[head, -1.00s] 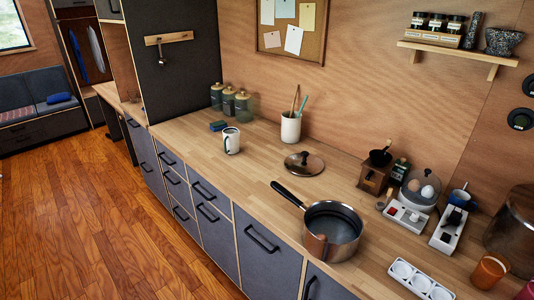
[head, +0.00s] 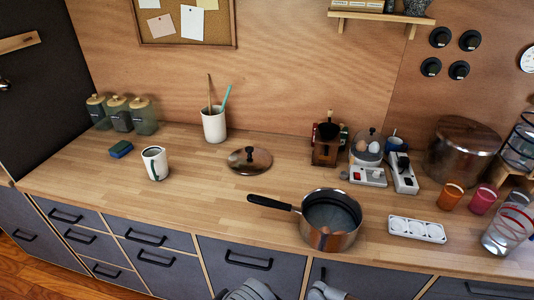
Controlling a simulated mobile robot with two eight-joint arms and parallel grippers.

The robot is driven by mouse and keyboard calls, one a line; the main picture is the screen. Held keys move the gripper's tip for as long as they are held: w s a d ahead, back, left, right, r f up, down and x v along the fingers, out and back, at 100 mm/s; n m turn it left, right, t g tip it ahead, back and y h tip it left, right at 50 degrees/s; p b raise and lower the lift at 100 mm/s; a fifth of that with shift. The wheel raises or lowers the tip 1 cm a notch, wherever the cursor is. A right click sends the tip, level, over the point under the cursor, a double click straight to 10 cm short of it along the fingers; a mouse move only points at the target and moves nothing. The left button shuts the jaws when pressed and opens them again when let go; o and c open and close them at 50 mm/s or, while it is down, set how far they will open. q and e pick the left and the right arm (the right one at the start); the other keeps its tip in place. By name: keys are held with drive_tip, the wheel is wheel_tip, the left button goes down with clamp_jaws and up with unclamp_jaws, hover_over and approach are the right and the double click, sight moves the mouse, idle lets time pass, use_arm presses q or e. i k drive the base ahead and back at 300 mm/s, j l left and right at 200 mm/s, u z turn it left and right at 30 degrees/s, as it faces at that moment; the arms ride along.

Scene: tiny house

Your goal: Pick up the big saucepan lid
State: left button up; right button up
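The big saucepan lid (head: 240,163) lies flat on the wooden counter, a round brown-metallic disc with a dark knob on top. It sits behind and to the left of the saucepan (head: 331,241), apart from it. The saucepan is open and empty-looking, with a black handle pointing left toward the front of the lid. Grey parts of my own body show at the bottom edge of the head view. Neither gripper's fingers can be seen.
A white mug (head: 155,164) and a utensil holder (head: 214,126) stand left of the lid. A coffee grinder (head: 325,152), an egg cooker (head: 367,150) and a white egg tray (head: 417,229) are to the right. The counter (head: 205,185) around the lid is clear.

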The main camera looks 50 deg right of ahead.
sight(248, 160)
drive_tip(key=i+j+z, duration=0.1)
drive_tip(key=z, duration=0.4)
drive_tip(key=i+j+z, duration=0.2)
drive_tip(key=z, duration=0.3)
drive_tip(key=i+j+z, duration=0.1)
drive_tip(key=z, duration=0.4)
drive_tip(key=j, duration=0.1)
